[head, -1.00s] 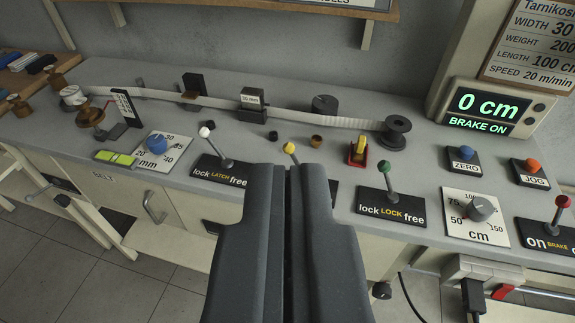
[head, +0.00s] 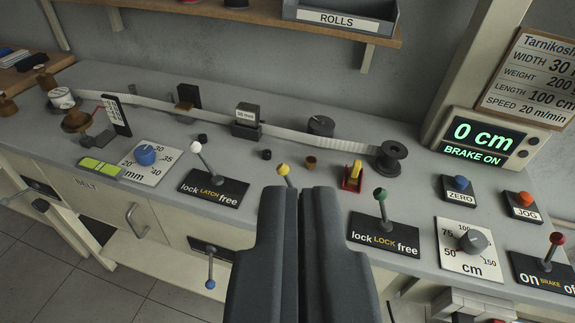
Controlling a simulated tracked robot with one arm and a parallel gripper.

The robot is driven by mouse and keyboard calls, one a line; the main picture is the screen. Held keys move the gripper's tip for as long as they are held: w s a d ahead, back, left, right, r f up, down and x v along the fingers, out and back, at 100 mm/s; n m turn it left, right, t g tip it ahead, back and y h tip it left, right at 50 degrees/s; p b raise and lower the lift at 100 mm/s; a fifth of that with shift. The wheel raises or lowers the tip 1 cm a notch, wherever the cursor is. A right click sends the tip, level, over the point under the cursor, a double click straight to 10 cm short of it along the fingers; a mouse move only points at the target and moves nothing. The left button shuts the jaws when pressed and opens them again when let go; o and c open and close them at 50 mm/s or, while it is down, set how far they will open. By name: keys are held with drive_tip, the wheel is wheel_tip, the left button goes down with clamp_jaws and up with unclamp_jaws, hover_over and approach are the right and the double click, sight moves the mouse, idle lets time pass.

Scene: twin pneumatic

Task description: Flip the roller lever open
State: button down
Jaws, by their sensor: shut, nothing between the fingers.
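My gripper (head: 302,192) is shut and empty in the lower middle of the head view, above the bench front. No lever labelled roller can be read. A yellow-knobbed lever (head: 283,169) stands just beyond my fingertips and leans left; its lower part and any label are hidden behind my gripper. I cannot tell whether my fingers touch it. To its left is the white-knobbed LATCH lever (head: 195,147), leaning left towards "lock". To its right is the green-knobbed LOCK lever (head: 381,195), close to upright. The red-knobbed BRAKE lever (head: 556,239) is at the far right.
A pale belt (head: 280,134) runs across the bench to a dark spool (head: 391,158). A display (head: 484,138) reads 0 cm, BRAKE ON. Dials with blue (head: 145,155) and grey (head: 473,241) knobs flank the levers. A blue-knobbed lever (head: 210,284) hangs at the bench front.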

drive_tip(key=w+a+f+n+t+h+p, duration=0.1)
drive_tip(key=w+f+n+p, duration=0.95)
drive_tip(key=w, duration=0.75)
wheel_tip(320, 180, down, 17)
drive_tip(key=w+a+n+y+p, duration=0.1)
drive_tip(key=n+y+p, duration=0.3)
drive_tip(key=n, duration=0.8)
drive_tip(key=shift+a+f+g+y+p, duration=0.2)
drive_tip(key=shift+a+g+y+p, duration=0.15)
drive_tip(key=shift+a+p, duration=0.45)
drive_tip(key=shift+w+d, duration=0.1)
drive_tip(key=shift+w, duration=0.1)
drive_tip(key=x, duration=0.9)
drive_tip(key=shift+w+b, duration=0.2)
drive_tip(key=shift+b, duration=0.2)
drive_tip(key=shift+w, duration=0.2)
drive_tip(key=shift+s+d+r, duration=0.1)
drive_tip(key=shift+d+r, duration=0.15)
drive_tip(key=shift+d, duration=0.65)
drive_tip(key=shift+s+d+r, duration=0.15)
drive_tip(key=shift+d+r, duration=0.1)
drive_tip(key=shift+d, duration=0.65)
